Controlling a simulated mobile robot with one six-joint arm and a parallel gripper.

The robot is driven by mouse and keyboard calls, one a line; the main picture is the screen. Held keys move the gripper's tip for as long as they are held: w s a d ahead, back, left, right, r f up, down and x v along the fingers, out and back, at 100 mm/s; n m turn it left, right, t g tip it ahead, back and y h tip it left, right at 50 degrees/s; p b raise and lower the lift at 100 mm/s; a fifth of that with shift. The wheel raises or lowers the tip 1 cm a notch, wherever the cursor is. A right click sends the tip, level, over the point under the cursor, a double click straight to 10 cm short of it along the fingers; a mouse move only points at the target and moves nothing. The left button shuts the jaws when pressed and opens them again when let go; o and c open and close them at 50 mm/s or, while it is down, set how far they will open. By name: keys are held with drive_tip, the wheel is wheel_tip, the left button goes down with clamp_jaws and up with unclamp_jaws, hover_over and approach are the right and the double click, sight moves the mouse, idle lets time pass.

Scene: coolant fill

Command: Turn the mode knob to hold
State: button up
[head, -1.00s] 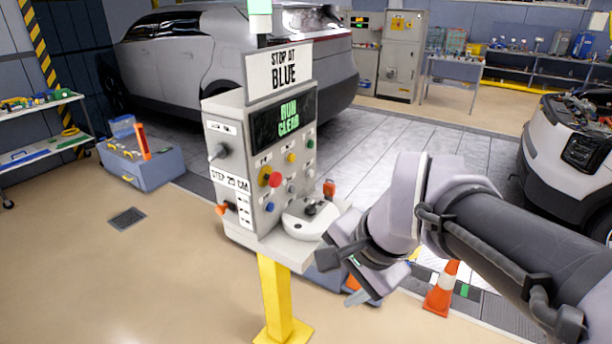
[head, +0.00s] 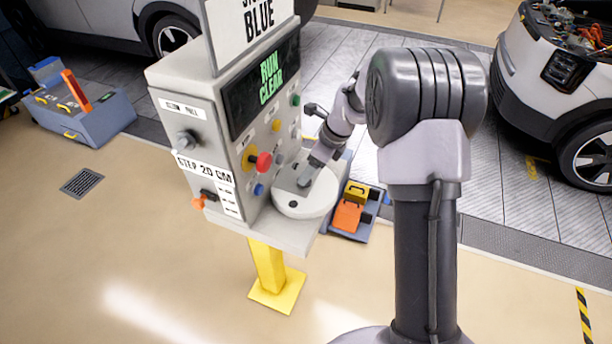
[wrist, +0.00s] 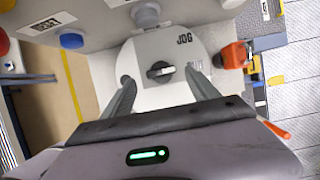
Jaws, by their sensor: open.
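In the wrist view a dark knob (wrist: 160,70) with a light bar across its top sits on a pale rounded plate (wrist: 143,55) marked JOG. A second, smaller label right of the knob is too small to read. My gripper (wrist: 163,84) is open, with one finger on each side of the knob and gaps visible between. In the head view my gripper (head: 306,180) reaches down over the rounded plate on the console's (head: 190,95) front ledge, and the knob is mostly hidden there. I cannot tell whether the fingers touch the plate.
The console front carries a red button (head: 264,161), a blue button (head: 259,189) and a display (head: 268,80) reading RUN CLEAR. An orange-red part (wrist: 236,55) stands right of the plate. A low tray (head: 353,225) is on the floor behind. Open floor lies in front.

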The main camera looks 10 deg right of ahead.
drive_tip(key=x, duration=0.3)
drive_tip(key=shift+w+f, duration=0.15)
drive_tip(key=shift+f, duration=0.15)
clamp_jaws()
